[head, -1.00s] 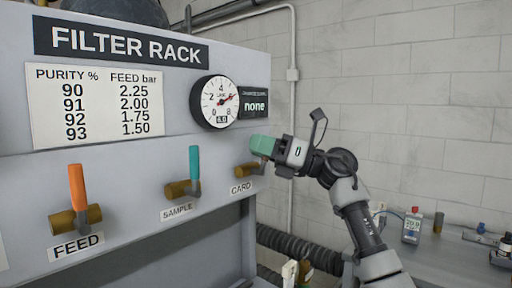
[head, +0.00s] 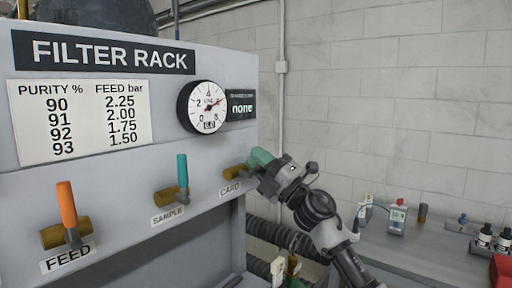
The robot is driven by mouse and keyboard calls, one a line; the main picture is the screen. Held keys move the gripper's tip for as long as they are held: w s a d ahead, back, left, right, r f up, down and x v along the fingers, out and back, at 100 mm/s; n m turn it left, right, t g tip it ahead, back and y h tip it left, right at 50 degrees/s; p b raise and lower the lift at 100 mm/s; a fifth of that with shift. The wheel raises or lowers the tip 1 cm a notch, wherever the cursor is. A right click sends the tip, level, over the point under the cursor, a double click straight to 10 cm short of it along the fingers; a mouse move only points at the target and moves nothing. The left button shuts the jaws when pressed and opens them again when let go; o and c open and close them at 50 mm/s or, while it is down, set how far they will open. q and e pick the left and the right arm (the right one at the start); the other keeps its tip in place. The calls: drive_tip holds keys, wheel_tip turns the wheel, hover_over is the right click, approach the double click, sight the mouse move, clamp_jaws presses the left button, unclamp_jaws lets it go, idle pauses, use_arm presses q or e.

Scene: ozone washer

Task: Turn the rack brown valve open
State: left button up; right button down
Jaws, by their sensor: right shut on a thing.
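The filter rack (head: 225,60) fills the left of the head view. Its CARD valve, at the right end of the row, shows a brass body (head: 234,172) above the CARD label (head: 230,188). My right gripper (head: 260,158), with green fingers, is shut at this valve's handle. The handle is mostly hidden by the fingers, so its exact angle cannot be told. The SAMPLE valve has an upright teal handle (head: 182,171). The FEED valve has an upright orange handle (head: 67,205). My left gripper is out of view.
A round gauge (head: 208,107) sits on the rack above the CARD valve, beside a dark display (head: 241,106) reading "none". A grey bench (head: 420,250) with a small meter (head: 397,217) and bottles stands at right. A ribbed hose (head: 285,238) runs below the gripper.

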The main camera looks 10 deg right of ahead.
drive_tip(key=shift+w+d+f+m+t+h+p, duration=0.1)
drive_tip(key=shift+f+m+t+h+p, duration=0.1)
drive_tip(key=shift+m+t+h+p, duration=0.5)
drive_tip(key=shift+f+m+t+h+p, duration=0.15)
drive_tip(key=shift+m+t, duration=0.25)
drive_tip(key=shift+m, duration=0.6)
drive_tip(key=shift+f, duration=0.1)
drive_tip(key=c, duration=1)
unclamp_jaws()
drive_tip(key=shift+c, duration=0.2)
drive_tip(key=b+v, duration=0.3)
drive_tip(key=v, duration=0.7)
drive_tip(key=shift+s+d+f+b, duration=0.2)
drive_tip(key=shift+s+d+b, duration=0.05)
drive_tip(key=shift+b, duration=0.15)
